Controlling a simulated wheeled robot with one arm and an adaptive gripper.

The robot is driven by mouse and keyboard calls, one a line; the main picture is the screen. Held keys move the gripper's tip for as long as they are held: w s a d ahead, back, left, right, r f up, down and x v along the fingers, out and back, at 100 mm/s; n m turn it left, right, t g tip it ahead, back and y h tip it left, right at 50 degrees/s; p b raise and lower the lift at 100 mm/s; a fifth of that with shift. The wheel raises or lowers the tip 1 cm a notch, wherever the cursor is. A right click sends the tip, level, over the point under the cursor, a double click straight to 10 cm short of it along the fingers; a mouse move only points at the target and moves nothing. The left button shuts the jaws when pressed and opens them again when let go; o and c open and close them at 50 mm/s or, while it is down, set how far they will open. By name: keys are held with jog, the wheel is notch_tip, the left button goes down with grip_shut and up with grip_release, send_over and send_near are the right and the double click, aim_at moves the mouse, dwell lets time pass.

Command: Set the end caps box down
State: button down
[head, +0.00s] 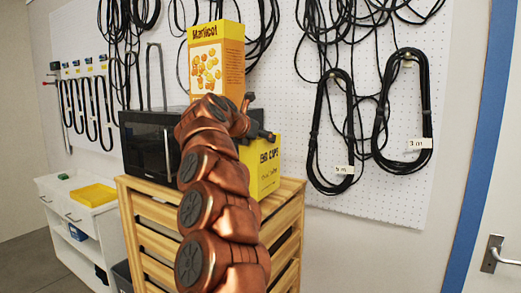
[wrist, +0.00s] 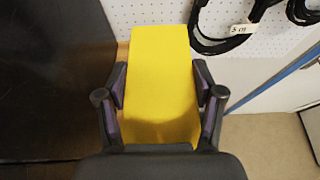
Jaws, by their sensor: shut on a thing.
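The end caps box (head: 262,170) is yellow with dark lettering. In the head view it is upright at the top of the wooden slatted unit (head: 285,222), right of the black microwave (head: 146,140). I cannot tell whether its base touches the wood, as my arm hides part of it. My gripper (head: 257,118) is above the box in the head view. In the wrist view the box (wrist: 160,85) sits between the two fingers of my gripper (wrist: 160,98), which are shut on its sides.
A yellow-orange Marlicol box (head: 216,60) stands on the microwave. Coiled black cables (head: 330,130) hang on the white pegboard (head: 290,75) behind. A low white cabinet (head: 62,190) with a yellow tray (head: 93,194) is at left. A door with a handle (head: 491,253) is at right.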

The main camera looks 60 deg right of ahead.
jog(key=shift+f+b, duration=0.3)
jog(key=shift+f, duration=1.3)
jog(key=shift+c, duration=0.8)
grip_release()
jog(key=shift+f, duration=0.1)
jog(key=b+v, duration=0.3)
jog(key=v, duration=0.9)
jog(key=shift+s, duration=0.15)
